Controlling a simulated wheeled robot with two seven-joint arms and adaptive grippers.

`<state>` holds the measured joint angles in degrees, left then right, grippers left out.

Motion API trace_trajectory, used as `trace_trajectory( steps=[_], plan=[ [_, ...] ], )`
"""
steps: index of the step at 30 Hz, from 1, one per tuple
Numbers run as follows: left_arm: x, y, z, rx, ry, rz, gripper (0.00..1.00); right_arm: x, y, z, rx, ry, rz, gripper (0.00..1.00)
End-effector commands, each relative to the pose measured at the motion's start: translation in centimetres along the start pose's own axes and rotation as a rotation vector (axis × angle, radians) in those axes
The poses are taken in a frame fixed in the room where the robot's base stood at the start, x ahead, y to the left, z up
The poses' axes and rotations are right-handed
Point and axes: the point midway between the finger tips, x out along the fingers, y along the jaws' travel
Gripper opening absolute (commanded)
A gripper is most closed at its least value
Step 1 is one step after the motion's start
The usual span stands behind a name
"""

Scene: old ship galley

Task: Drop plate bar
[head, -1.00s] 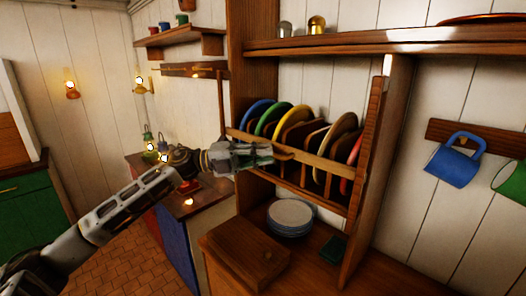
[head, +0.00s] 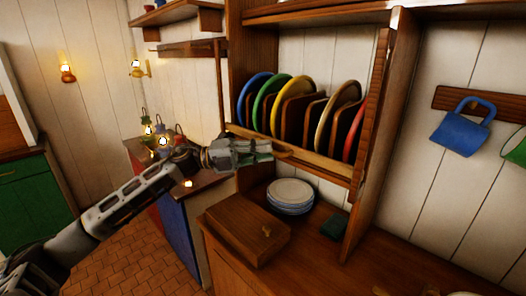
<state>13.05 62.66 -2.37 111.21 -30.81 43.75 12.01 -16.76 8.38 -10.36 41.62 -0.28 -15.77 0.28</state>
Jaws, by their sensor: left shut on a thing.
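The plate bar (head: 318,167) is a wooden rail across the front of the plate rack (head: 367,120). It lies low, along the foot of the upright plates, whose faces show almost whole above it. My left gripper (head: 268,150) is shut on the bar near its left part, where a small wooden grip shows just past the fingers. The fingers hide part of the bar. The plates include a blue plate (head: 249,92), a green plate (head: 266,97) and a yellow plate (head: 293,90), standing between wooden dividers. My right gripper is not in view.
Below the rack, a stack of pale plates (head: 291,193) and a wooden box (head: 247,228) stand on the counter (head: 330,270). A small dark green block (head: 334,227) lies to the right. A blue mug (head: 460,133) hangs on the wall. Lit lanterns (head: 163,141) stand on the left counter.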

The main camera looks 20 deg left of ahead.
Motion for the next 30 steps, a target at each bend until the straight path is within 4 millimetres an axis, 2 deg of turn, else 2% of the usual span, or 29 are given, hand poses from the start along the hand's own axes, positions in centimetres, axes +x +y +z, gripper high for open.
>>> trace_trajectory(
  steps=[1, 11, 12, 16, 30],
  plan=[
    [-0.01, 0.52, -0.08, -0.003, 0.002, 0.006, 0.0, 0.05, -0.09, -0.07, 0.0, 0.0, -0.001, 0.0],
    [0.01, 0.84, -0.17, -0.007, 0.004, 0.01, 0.0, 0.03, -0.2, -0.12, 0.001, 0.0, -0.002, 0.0],
    [0.01, 0.87, -0.18, -0.007, 0.004, 0.01, 0.16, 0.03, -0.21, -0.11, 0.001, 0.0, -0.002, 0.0],
    [0.02, 0.84, -0.2, -0.007, 0.005, 0.01, 0.33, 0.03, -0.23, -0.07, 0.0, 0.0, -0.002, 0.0],
    [-0.15, 0.48, -0.08, -0.004, 0.001, 0.005, 0.34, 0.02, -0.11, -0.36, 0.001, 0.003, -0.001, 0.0]
  ],
)
